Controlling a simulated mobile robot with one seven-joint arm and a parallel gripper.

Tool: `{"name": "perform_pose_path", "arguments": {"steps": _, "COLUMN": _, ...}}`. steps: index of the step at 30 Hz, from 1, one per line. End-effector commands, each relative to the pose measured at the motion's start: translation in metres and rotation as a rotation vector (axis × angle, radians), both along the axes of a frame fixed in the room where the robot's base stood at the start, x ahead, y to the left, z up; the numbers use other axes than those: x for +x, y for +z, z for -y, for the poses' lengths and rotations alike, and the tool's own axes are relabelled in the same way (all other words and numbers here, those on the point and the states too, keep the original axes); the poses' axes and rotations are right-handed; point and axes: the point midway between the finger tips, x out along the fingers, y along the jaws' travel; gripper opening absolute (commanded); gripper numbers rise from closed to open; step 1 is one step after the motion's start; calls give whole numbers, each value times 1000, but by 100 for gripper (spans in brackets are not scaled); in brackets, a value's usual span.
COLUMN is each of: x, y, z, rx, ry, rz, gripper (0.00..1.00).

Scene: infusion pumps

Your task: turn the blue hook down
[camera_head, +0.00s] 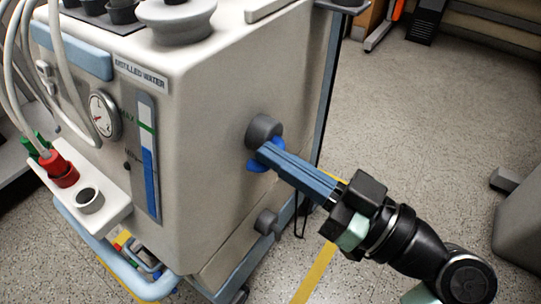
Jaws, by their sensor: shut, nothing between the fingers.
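The blue hook (257,165) sits under a round grey knob (263,130) on the right side panel of the beige machine (215,120). Only small parts of the hook show, because my gripper is in front of it. My gripper (270,154) comes in from the lower right. Its long blue-grey fingers are shut together, with their tips at the hook. They seem to touch it or lie just in front of it; I cannot tell which. The hook's exact angle is hidden.
A second grey knob (267,222) sticks out lower on the same panel. A gauge (104,115), white tubes (62,100) and a red connector (60,170) are on the machine's front. The speckled floor (420,120) to the right is mostly clear.

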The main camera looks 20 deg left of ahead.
Motion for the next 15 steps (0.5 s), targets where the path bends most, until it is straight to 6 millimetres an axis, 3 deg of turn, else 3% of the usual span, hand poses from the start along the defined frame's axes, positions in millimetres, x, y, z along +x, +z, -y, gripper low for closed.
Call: {"name": "perform_pose_path", "arguments": {"steps": 15, "x": -2, "y": -14, "z": -1, "rx": 1, "ry": -2, "rz": -2, "gripper": 0}}
